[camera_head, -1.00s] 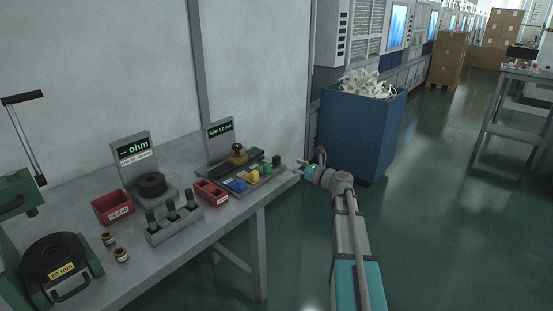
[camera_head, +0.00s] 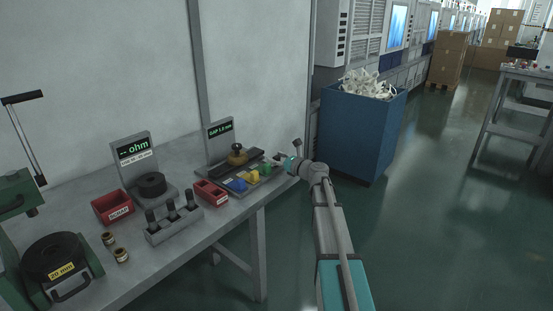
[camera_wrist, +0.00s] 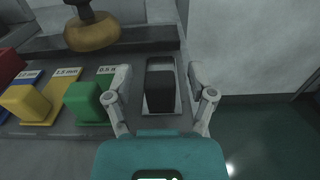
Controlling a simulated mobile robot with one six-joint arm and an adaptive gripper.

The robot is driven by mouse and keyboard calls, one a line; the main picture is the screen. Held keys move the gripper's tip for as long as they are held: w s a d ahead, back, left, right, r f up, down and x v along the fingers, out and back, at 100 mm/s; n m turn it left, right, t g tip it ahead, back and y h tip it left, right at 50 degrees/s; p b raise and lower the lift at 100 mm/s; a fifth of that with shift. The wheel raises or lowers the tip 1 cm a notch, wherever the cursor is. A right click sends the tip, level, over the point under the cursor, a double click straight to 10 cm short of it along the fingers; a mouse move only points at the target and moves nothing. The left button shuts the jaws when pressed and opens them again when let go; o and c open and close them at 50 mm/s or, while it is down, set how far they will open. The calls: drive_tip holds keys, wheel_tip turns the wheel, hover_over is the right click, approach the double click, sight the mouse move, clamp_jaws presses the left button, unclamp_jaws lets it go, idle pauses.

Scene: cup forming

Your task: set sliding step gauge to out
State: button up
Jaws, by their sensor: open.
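The gauge station stands at the right end of the bench, with a display reading "GAP" (camera_head: 220,129), a dark bar (camera_head: 228,164) and a round brass knob (camera_head: 237,158). In the wrist view, a black block (camera_wrist: 160,92) sits in a pale-edged slot at the station's right end. I cannot tell for sure that this block is the step gauge's slider. My gripper (camera_wrist: 158,76) is open, with one finger on each side of the black block. Contact is not visible. In the head view my gripper (camera_head: 283,159) is at the station's right end and hides the block.
Green (camera_wrist: 85,101), yellow (camera_wrist: 27,103) and blue (camera_head: 238,185) blocks sit in a row left of my gripper. A red bin (camera_head: 210,192) stands left of them. A blue scrap bin (camera_head: 350,136) stands on the floor beyond the bench's right end.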

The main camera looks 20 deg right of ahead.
clamp_jaws()
drive_tip(key=shift+s+d, duration=0.35)
drive_tip(key=shift+s, duration=0.25)
unclamp_jaws()
drive_tip(key=shift+s, duration=0.1)
drive_tip(key=v, duration=1.2)
idle(0.8)
